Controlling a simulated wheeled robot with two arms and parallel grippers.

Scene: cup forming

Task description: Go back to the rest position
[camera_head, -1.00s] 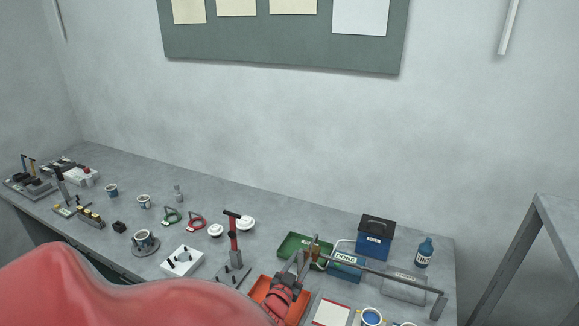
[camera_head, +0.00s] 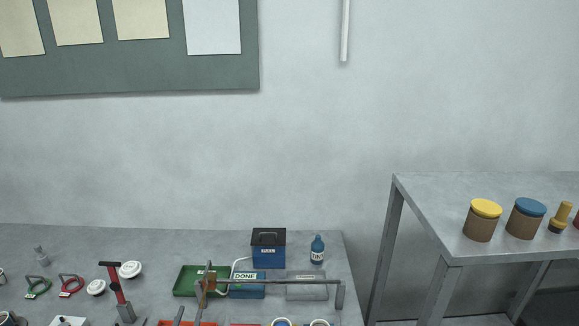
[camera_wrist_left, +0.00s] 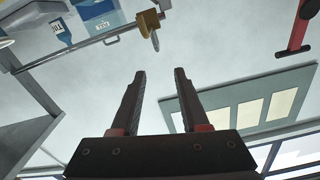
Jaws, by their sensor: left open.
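My right gripper is in neither view.
A horizontal bar (camera_head: 273,281) spans the front. A side table (camera_head: 440,205) carries lidded jars.

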